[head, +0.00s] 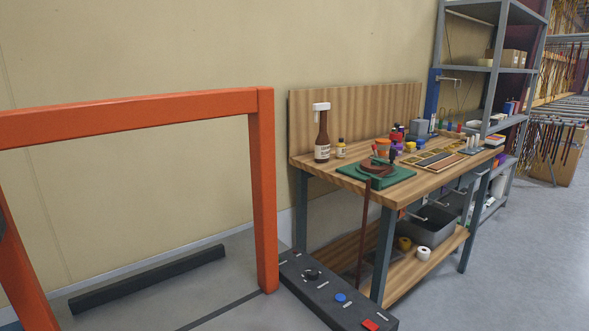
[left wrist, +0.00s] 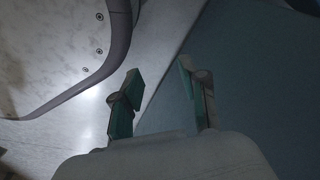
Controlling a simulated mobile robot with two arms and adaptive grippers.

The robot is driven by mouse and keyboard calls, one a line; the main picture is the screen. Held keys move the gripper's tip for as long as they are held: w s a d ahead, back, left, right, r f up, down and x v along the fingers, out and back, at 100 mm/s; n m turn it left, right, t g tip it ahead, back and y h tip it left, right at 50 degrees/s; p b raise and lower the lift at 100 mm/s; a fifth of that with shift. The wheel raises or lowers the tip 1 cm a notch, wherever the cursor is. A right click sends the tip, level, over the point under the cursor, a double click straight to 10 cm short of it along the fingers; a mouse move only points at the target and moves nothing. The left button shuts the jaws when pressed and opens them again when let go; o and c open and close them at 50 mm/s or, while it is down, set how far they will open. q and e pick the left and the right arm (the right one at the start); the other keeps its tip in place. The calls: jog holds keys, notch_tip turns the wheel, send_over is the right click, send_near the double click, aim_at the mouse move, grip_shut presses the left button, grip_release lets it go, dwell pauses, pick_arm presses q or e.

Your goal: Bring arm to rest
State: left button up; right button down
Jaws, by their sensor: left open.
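My left gripper (left wrist: 160,88) shows in the left wrist view with its two green-padded fingers spread apart. Nothing is between the fingers. It hangs over a blue-grey and pale floor, with a pale rounded panel with dark trim at the upper left. My left gripper is not in the head view, apart from a dark shape at the left edge that I cannot identify. My right gripper is in neither view.
An orange frame (head: 261,190) stands at the left. A wooden workbench (head: 440,180) holds a brown bottle (head: 322,140), a green mat (head: 398,176) and small items. A dark box with buttons (head: 320,290) lies before it. Grey shelving (head: 500,70) stands behind. The floor at the right is clear.

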pick_arm(q)
jog(key=s+a+r+p, duration=0.2)
jog(key=s+p, duration=0.7)
jog(key=s, duration=0.3)
jog(key=shift+s+a+g, duration=0.15)
jog(key=shift+a+g, duration=0.05)
jog(key=shift+g, duration=0.2)
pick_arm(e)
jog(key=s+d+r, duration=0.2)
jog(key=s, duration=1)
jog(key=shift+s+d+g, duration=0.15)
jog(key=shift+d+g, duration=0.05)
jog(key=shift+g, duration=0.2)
pick_arm(q)
jog(key=shift+r, duration=0.1)
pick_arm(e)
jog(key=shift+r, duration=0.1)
